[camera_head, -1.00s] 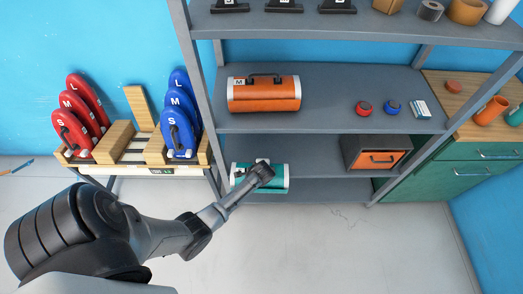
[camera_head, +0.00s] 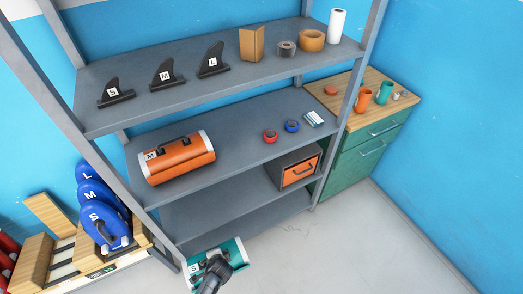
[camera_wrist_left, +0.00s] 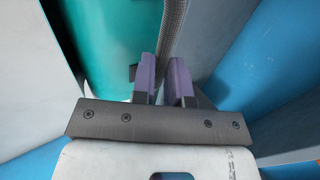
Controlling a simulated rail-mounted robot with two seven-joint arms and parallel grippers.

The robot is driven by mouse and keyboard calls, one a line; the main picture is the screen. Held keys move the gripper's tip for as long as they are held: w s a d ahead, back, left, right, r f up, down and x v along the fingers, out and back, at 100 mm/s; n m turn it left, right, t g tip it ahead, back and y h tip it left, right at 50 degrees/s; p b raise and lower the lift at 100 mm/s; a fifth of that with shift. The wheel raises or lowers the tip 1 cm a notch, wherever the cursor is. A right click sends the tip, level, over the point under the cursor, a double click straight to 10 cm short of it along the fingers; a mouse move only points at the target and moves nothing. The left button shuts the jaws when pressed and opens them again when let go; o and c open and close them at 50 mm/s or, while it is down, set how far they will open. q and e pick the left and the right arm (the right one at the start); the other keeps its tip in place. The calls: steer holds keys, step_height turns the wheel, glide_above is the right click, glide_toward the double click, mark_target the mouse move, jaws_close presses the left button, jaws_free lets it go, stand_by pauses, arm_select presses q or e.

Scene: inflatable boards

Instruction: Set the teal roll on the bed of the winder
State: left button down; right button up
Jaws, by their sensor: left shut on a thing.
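The teal roll (camera_head: 232,250), with white end bands and a label S, is at the lower left of the head view, at the front edge of the lowest shelf. My left gripper (camera_head: 216,266) comes in from below and is at the roll's dark handle. In the left wrist view the teal roll (camera_wrist_left: 112,45) is at upper left, and the purple pads of the left gripper (camera_wrist_left: 166,65) are closed on a grey strap-like handle (camera_wrist_left: 173,30). Whether the roll touches the shelf is unclear. My right gripper is not in view. I see no winder.
A grey shelf unit (camera_head: 240,168) holds a larger orange roll (camera_head: 180,162) marked M, fins and tapes. A drawer box (camera_head: 297,170) is on a lower shelf. The floor at right is clear.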

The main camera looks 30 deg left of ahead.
arm_select(q)
steer(key=shift+s+a+m, duration=0.1)
steer(key=shift+s+m, duration=0.3)
steer(key=shift+s, duration=0.05)
steer(key=s, duration=0.3)
steer(key=shift+a+t, duration=0.3)
steer(key=shift+a, duration=0.05)
steer(key=shift+s+a+r, duration=0.1)
steer(key=shift+s+r, duration=0.1)
steer(key=shift+r, duration=0.45)
steer(key=shift+s+a+r, duration=0.1)
steer(key=shift+s+r, duration=0.05)
steer(key=shift+r, duration=0.45)
steer(key=w+d+r+m+p, duration=0.1)
steer(key=w+d+r+p, duration=0.3)
steer(key=r, duration=1.8)
steer(key=w+d+r+m+h+p, duration=0.1)
steer(key=w+d+r+p, duration=0.3)
steer(key=r+p, duration=0.9)
steer(key=w+d+r+t+p, duration=0.1)
steer(key=w+d+r+p, duration=0.3)
steer(key=r, duration=2.7)
steer(key=d+p, duration=0.1)
steer(key=p, duration=0.4)
steer(key=shift+m, duration=0.4)
